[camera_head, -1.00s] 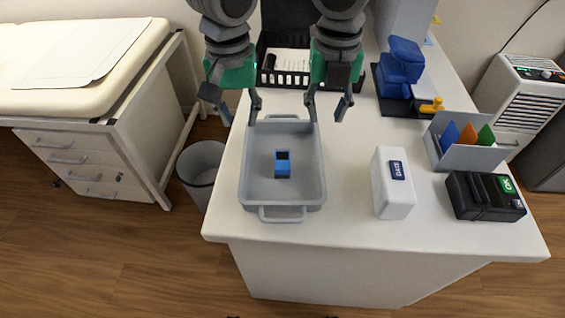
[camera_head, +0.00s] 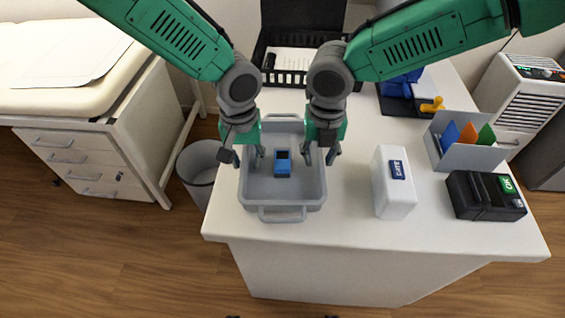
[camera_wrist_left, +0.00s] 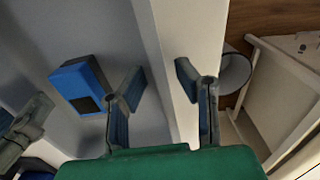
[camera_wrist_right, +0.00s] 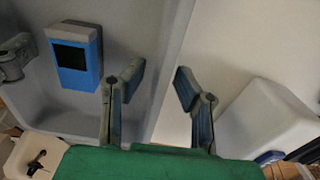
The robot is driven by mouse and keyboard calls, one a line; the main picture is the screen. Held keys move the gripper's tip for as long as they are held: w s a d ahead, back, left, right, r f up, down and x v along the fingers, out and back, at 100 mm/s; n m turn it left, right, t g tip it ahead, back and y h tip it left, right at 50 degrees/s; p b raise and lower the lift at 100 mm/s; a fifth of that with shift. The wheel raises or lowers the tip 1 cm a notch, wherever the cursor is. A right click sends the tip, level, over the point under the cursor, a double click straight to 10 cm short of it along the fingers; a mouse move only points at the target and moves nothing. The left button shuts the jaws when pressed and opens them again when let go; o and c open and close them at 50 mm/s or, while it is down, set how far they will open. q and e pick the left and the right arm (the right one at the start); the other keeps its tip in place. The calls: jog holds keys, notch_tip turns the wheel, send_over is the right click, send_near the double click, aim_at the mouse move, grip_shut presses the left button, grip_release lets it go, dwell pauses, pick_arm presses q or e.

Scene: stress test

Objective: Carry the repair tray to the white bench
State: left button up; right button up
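The repair tray (camera_head: 260,195) is a grey open tray with a handle at each end. It sits near the front left of a white desk (camera_head: 340,226). A blue block with a dark face (camera_head: 283,168) lies inside it, also seen in the left wrist view (camera_wrist_left: 72,82). My left gripper (camera_head: 245,157) is open, its fingers on either side of the tray's left wall. My right gripper (camera_head: 320,157) is open, its fingers on either side of the right wall. Both wrist views show a gap between fingers and wall.
A white box (camera_head: 392,197), a black device (camera_head: 470,199) and a holder with coloured cards (camera_head: 440,158) stand right of the tray. A black basket (camera_head: 265,76) is behind it. A bin (camera_head: 186,170) and a cream padded bench with drawers (camera_head: 140,45) are left, across open floor.

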pick_arm(q)
jog(key=shift+c, duration=0.4)
pick_arm(e)
jog(key=shift+c, duration=0.4)
pick_arm(q)
grip_shut()
pick_arm(e)
grip_shut()
pick_arm(q)
jog(key=shift+r, duration=0.1)
pick_arm(e)
jog(key=shift+r, duration=0.1)
